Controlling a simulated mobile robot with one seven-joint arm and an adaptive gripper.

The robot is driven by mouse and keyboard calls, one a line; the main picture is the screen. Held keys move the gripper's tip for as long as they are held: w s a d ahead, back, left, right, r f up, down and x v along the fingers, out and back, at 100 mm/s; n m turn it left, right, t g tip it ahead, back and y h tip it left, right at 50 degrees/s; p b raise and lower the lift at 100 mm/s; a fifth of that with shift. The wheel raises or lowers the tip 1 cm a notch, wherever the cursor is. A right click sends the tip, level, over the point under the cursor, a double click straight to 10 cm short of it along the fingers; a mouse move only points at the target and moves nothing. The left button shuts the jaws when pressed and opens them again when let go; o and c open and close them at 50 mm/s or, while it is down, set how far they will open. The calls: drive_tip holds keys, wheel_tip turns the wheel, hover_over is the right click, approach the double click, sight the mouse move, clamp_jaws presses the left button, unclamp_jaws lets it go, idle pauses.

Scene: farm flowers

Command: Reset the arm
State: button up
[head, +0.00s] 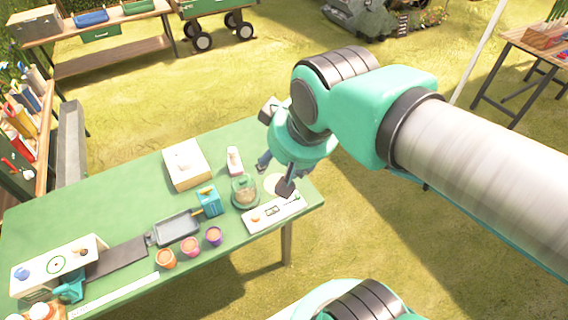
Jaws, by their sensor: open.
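My arm reaches in from the right, and my gripper (275,175) points down over the right end of the green table (120,205). Its fingers are apart, with one dark fingertip showing near a pale round disc and the other partly hidden by the wrist. I see nothing held between them. A glass dome jar (244,192) stands just left of the gripper, and a white tray (268,217) with small items lies just in front of it. I cannot tell the gripper's exact height above the table.
On the table are a blue carton (209,201), a grey tray (177,228), orange, pink and purple pots (190,246), a cream box (186,163) and a small white item (234,160). Shelves stand at left, a wagon (213,18) behind.

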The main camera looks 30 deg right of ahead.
drive_tip(key=shift+s+a, duration=0.1)
drive_tip(key=shift+s, duration=1.2)
idle(0.4)
